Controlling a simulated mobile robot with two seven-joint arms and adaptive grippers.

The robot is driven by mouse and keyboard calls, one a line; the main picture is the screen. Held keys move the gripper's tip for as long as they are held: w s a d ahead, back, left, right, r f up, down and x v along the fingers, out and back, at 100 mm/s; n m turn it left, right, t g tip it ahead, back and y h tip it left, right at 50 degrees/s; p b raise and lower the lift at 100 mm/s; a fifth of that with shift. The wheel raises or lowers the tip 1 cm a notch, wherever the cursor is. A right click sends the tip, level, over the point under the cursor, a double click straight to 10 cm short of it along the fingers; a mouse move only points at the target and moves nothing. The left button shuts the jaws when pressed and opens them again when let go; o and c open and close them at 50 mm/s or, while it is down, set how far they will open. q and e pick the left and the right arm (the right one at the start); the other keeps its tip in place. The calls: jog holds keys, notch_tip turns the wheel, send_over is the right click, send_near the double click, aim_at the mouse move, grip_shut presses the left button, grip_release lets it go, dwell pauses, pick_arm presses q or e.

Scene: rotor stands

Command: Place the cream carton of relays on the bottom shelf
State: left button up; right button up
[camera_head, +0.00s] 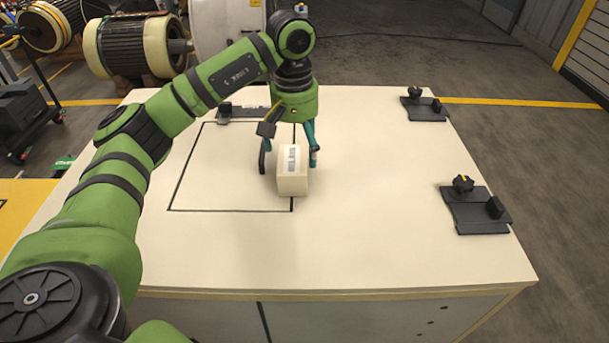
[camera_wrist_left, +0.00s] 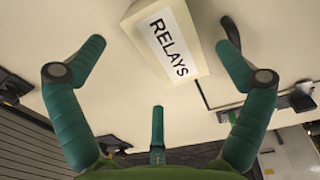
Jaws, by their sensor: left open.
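The cream carton of relays (camera_head: 292,184) rests on the cream tabletop, across the right line of a black-outlined square. Its white label reads RELAYS in the left wrist view (camera_wrist_left: 172,42). My left gripper (camera_head: 288,166) points down just behind and above the carton, with its fingers spread. In the left wrist view its fingers (camera_wrist_left: 160,62) are apart; the carton lies toward the top, partly between the two upper fingertips, and nothing is gripped. My right gripper is not in view. The bottom shelf cannot be made out.
Dark fixtures with knobs stand on the tabletop at the right front (camera_head: 476,212), right back (camera_head: 425,108) and back (camera_head: 243,112). The cabinet front (camera_head: 375,318) shows below the table edge. Large rotors (camera_head: 128,46) stand behind. The tabletop right of the carton is clear.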

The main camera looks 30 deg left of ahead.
aim_at(298, 158)
pick_arm(q)
jog(key=shift+s+f+p, duration=0.15)
jog(key=shift+f+p, duration=0.15)
jog(key=shift+f, duration=0.05)
jog(key=shift+w+f+p, duration=0.2)
jog(key=shift+f+p, duration=0.45)
jog(key=shift+f, duration=0.45)
notch_tip(298, 158, down, 4)
jog(key=shift+r+p, duration=0.1)
jog(key=shift+p, duration=0.5)
jog(key=shift+w, duration=0.1)
jog(key=c, duration=1.1)
jog(key=shift+c, duration=1.1)
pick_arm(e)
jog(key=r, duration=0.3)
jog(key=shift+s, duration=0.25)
